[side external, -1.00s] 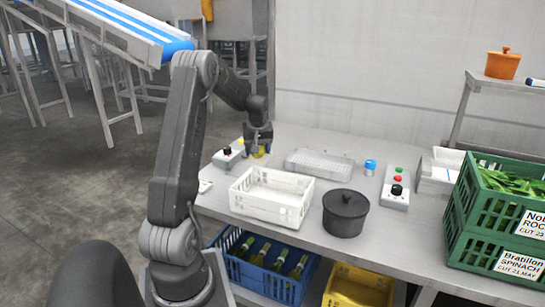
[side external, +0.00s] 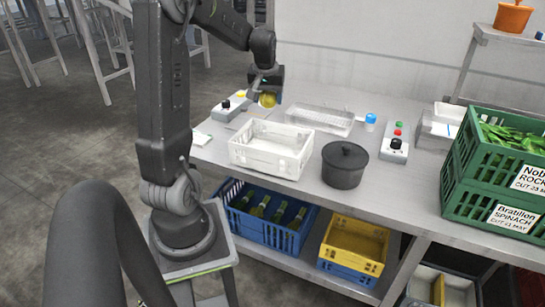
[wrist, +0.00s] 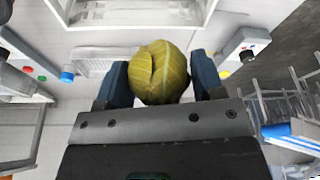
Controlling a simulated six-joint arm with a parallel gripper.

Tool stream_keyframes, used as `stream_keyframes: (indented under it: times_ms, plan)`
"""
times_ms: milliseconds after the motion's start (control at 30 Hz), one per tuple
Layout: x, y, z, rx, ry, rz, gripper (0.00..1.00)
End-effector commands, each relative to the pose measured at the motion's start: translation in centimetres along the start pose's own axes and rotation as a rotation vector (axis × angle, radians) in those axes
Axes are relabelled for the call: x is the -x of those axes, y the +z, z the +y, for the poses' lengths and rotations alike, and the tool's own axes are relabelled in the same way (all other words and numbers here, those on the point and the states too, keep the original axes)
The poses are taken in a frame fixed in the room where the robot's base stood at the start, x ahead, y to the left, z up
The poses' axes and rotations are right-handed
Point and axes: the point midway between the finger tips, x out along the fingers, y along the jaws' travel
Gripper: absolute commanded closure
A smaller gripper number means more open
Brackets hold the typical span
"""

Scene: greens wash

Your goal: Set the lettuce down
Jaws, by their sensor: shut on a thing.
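The lettuce (wrist: 160,72) is a rounded yellow-green head, seen large in the wrist view between the two blue-grey fingers. My gripper (side external: 266,92) is shut on the lettuce, which also shows in the side view (side external: 268,100) under the jaws. The lettuce is held above the back left of the steel worktop (side external: 400,195). The front white crate (side external: 271,150) stands nearer the camera, and the bottom I can see of it looks empty. A shallow clear perforated tray (side external: 320,119) lies behind the crate, to the right of the gripper.
A black lidded pot (side external: 344,166) stands right of the white crate. Control boxes stand left (side external: 230,108) and right (side external: 394,146). Green crates of leaves (side external: 495,200) fill the right end. Blue (side external: 262,225) and yellow (side external: 352,245) crates sit on the lower shelf.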

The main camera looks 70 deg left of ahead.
Motion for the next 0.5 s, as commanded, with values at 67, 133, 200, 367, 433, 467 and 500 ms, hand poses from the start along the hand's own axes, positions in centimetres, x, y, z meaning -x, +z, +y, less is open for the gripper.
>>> stream_keyframes:
  times_ms: [67,133,200,367,433,467,500]
  plan:
    - [0.4,1.5,0.9,-0.045,0.013,0.003,0.63]
    - [0.6,2.7,1.4,-0.080,0.021,0.003,0.63]
    - [0.8,3.9,2.0,-0.113,0.030,0.003,0.63]
    - [-2.0,4.7,1.9,-0.114,0.029,-0.003,0.63]
    - [-3.2,5.0,1.9,-0.114,0.029,-0.003,0.63]
    - [-3.5,5.0,1.9,-0.114,0.030,-0.001,0.63]
    - [-4.1,5.2,1.9,-0.114,0.029,-0.003,0.63]
